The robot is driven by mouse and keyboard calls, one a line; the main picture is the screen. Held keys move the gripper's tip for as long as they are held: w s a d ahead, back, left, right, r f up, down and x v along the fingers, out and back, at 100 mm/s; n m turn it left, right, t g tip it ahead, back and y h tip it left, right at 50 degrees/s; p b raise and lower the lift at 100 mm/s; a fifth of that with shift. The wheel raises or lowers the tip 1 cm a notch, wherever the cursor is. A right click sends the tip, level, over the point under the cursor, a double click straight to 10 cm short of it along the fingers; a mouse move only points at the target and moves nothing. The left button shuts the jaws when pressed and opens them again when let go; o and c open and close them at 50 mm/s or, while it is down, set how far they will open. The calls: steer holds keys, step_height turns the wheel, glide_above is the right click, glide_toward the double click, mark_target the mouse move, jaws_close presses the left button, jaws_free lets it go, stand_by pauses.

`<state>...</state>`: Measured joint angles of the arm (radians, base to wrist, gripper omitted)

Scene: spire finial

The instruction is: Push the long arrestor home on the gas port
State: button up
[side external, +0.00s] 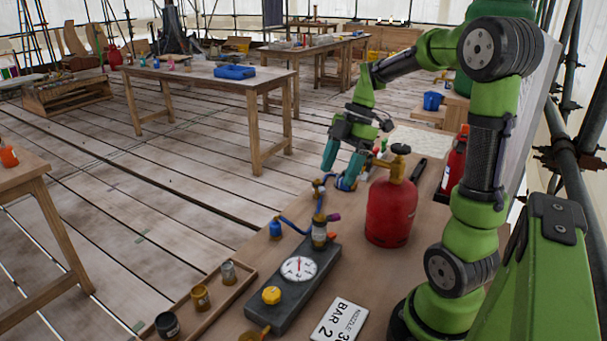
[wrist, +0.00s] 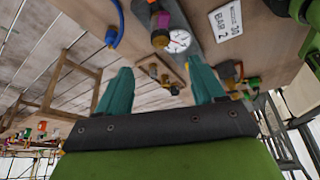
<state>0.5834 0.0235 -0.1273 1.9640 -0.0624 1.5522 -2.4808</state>
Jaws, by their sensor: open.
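My gripper (side external: 341,170) hangs over the far part of the bench, left of the red gas cylinder (side external: 390,212). Its two teal fingers stand apart with nothing visible between them; they also show in the wrist view (wrist: 160,72). A dark block with a round white dial (side external: 299,268) and a yellow knob (side external: 271,295) lies on the bench. The fitting also shows in the wrist view (wrist: 160,39). I cannot tell which pieces are the long arrestor and the gas port.
A blue hose (side external: 294,225) curves beside the fitting, near a blue piece (side external: 276,229). A wooden tray (side external: 193,312) with several small pots lies left of the block. A white sign (side external: 340,321) lies at the front. A red extinguisher (side external: 455,165) stands behind the cylinder.

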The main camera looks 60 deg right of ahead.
steer(key=shift+v, duration=1.05)
steer(key=s+a+m+t+h, duration=0.1)
steer(key=s+a+m+t, duration=0.1)
steer(key=a+m, duration=0.6)
steer(key=s+a+r+m+t+h, duration=0.1)
steer(key=s+a+m+t, duration=0.1)
steer(key=a+m, duration=0.7)
steer(key=shift+a+r+m+t, duration=0.25)
steer(key=shift+a+m+t, duration=0.05)
steer(key=shift+a+t, duration=0.4)
